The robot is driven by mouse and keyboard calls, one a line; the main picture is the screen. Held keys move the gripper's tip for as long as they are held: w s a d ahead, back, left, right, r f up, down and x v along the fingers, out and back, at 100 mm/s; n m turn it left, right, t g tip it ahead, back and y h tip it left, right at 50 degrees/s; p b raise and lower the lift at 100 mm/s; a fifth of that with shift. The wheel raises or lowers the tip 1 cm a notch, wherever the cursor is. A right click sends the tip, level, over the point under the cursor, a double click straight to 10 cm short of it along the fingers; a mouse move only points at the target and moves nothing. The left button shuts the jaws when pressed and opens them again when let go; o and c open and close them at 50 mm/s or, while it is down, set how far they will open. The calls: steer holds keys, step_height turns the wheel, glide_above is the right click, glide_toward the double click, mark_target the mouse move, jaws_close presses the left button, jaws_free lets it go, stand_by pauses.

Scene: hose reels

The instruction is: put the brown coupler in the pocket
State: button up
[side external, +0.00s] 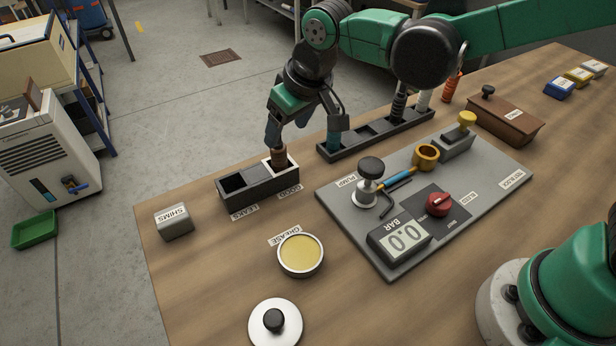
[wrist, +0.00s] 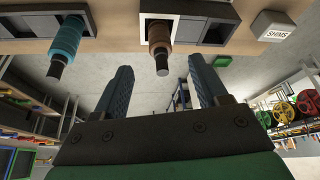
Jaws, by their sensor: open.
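The brown coupler (side external: 279,156) stands upright in the white-rimmed compartment of a black two-part box (side external: 262,189), by the label GOOD. The box's other compartment, by LEAKS, looks empty. In the wrist view the brown coupler (wrist: 160,40) shows inside the white rim, with a dark end sticking out. My gripper (side external: 286,130) is just above the coupler in the side external view, fingers apart. How deep the coupler sits is hidden.
A black rack (side external: 370,138) behind holds a teal coupler (side external: 333,141) and others. A grey test plate (side external: 420,205) with pump, gauge and red knob lies right. A grease tin (side external: 300,255), a lid (side external: 275,322) and a SHIMS block (side external: 173,221) stand nearby. The table's left front is mostly clear.

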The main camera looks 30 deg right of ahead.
steer(key=v, duration=0.5)
steer(key=s+d+f+m+t, duration=0.1)
steer(key=s+d, duration=0.3)
steer(key=d, duration=0.3)
steer(key=s+d+m+t+h, duration=0.1)
steer(key=s+d+m, duration=0.1)
steer(key=s+d, duration=0.3)
steer(key=shift+d+f+t, duration=0.4)
steer(key=shift+d, duration=0.5)
